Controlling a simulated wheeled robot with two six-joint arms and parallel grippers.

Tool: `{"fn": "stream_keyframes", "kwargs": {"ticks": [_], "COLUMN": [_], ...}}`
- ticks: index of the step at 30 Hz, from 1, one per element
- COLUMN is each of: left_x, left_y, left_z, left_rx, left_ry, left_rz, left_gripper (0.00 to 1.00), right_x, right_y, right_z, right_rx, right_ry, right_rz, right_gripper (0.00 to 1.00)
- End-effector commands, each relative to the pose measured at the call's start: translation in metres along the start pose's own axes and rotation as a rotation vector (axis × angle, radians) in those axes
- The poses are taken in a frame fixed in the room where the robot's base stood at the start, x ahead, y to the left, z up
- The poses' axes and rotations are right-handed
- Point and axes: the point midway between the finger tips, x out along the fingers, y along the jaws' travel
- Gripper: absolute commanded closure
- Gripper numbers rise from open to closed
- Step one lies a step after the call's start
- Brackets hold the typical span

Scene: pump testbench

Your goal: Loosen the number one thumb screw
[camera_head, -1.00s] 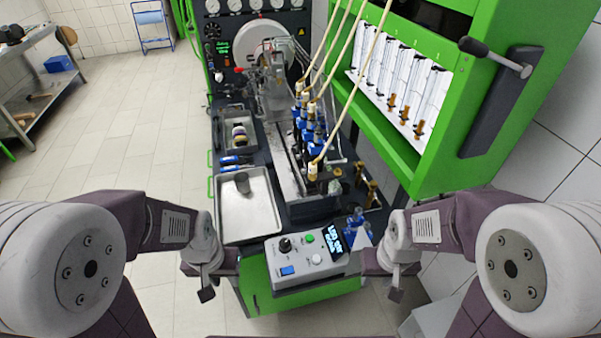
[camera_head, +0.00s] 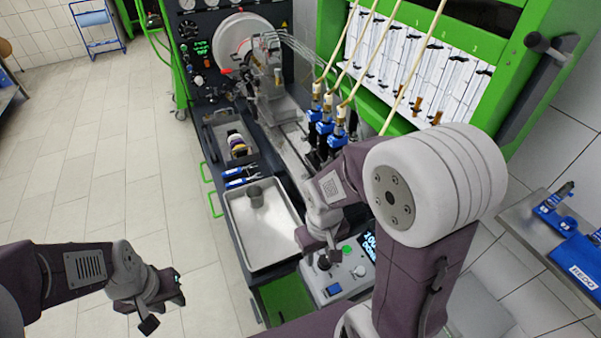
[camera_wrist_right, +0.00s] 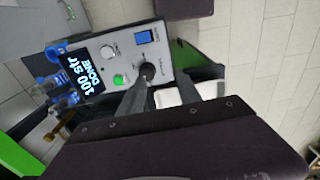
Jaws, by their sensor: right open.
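I cannot tell which part is the number one thumb screw. Small brass fittings (camera_head: 416,104) stand along the foot of the glass tube panel; the lower end of that panel is hidden behind my right arm. Blue-bodied injectors (camera_head: 325,128) with pale hoses stand on the bench. My right gripper (camera_head: 322,246) is over the control box, apart from the injectors. In the right wrist view its two dark fingers (camera_wrist_right: 162,88) are spread and empty. My left gripper (camera_head: 166,309) is open and empty over the floor at lower left.
The control box (camera_wrist_right: 120,66) has a display reading "100 str DONE", a black knob and buttons. A side table (camera_head: 540,235) with blue items stands at right.

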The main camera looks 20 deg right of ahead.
Motion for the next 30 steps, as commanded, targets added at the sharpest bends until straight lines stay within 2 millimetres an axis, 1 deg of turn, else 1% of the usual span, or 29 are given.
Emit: {"fn": "stream_keyframes", "kwargs": {"ticks": [1, 8, 11, 14, 17, 20, 21, 23, 24, 25, 27, 30], "left_x": [0.002, 0.008, 0.011, 0.016, 0.021, 0.027, 0.029, 0.033, 0.035, 0.036, 0.037, 0.037], "left_y": [0.0, 0.0, 0.0, 0.0, -0.001, -0.001, -0.001, -0.001, -0.001, -0.001, -0.001, -0.001], "left_z": [0.001, 0.001, 0.002, 0.002, 0.003, 0.003, 0.003, 0.004, 0.004, 0.004, 0.004, 0.004], "left_rx": [0.0, 0.0, 0.0, 0.0, 0.0, 0.0, 0.0, 0.0, 0.0, 0.0, 0.0, 0.0], "left_ry": [-0.001, -0.001, -0.001, -0.001, -0.001, -0.001, -0.001, -0.001, -0.001, -0.001, -0.001, -0.001], "left_rz": [0.0, 0.0, 0.0, 0.0, 0.0, 0.0, 0.0, 0.0, 0.0, 0.0, 0.0, 0.0], "left_gripper": [0.7, 0.7, 0.7, 0.7, 0.7, 0.7, 0.7, 0.7, 0.7, 0.7, 0.7, 0.7], "right_x": [0.004, 0.015, 0.02, 0.023, 0.024, 0.019, 0.014, 0.006, -0.001, -0.005, -0.015, -0.023], "right_y": [0.0, 0.012, 0.022, 0.036, 0.051, 0.061, 0.062, 0.057, 0.051, 0.046, 0.034, 0.024], "right_z": [-0.001, -0.006, -0.013, -0.025, -0.047, -0.082, -0.099, -0.125, -0.14, -0.149, -0.164, -0.172], "right_rx": [-0.048, -0.322, -0.474, -0.645, -0.826, -1.011, -1.076, -1.152, -1.182, -1.196, -1.206, -1.202], "right_ry": [-0.031, -0.206, -0.309, -0.434, -0.581, -0.761, -0.839, -0.953, -1.019, -1.059, -1.126, -1.172], "right_rz": [0.013, 0.111, 0.181, 0.279, 0.413, 0.605, 0.7, 0.851, 0.947, 1.009, 1.121, 1.199], "right_gripper": [0.6, 0.6, 0.6, 0.6, 0.6, 0.6, 0.6, 0.6, 0.6, 0.6, 0.6, 0.6]}}
